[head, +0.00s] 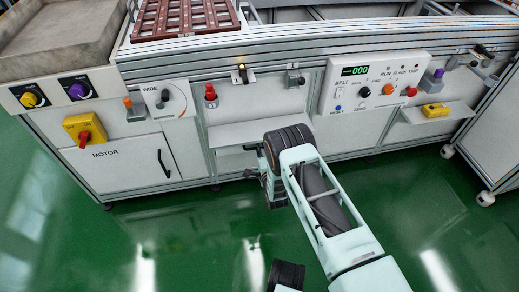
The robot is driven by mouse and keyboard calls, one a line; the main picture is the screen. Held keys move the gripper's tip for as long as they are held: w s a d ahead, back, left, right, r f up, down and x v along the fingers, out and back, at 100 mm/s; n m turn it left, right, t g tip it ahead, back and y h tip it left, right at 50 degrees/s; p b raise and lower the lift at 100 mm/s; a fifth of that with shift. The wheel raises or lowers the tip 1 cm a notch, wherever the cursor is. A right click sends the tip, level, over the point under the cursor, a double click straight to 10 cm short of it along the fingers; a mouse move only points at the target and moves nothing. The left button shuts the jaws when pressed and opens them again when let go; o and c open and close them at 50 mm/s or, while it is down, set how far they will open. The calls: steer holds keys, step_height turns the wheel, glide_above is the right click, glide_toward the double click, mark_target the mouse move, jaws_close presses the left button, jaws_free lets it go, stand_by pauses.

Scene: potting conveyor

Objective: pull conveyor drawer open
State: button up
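The conveyor bench (200,63) runs across the head view. Below its middle is a pale flat panel (228,134), the drawer or a ledge at the drawer. I cannot tell how far it stands out. A short dark bar, probably the handle, shows just under its front edge, beside my wrist. My arm reaches in from the lower right, and its wrist covers the panel's right part. My gripper (252,173) is at the wrist's left side, low in front of the bench. Its fingers are small, dark and partly hidden, so I cannot tell whether they touch the handle.
A MOTOR cabinet door (122,165) with a black handle is at left, below a yellow box with a red knob (85,137). A control panel (372,85) is right of centre. A small shelf (408,115) holds a yellow object (435,110). The green floor in front is clear.

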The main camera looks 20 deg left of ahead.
jaws_close()
steer(key=shift+d, duration=0.1)
stand_by(0.4)
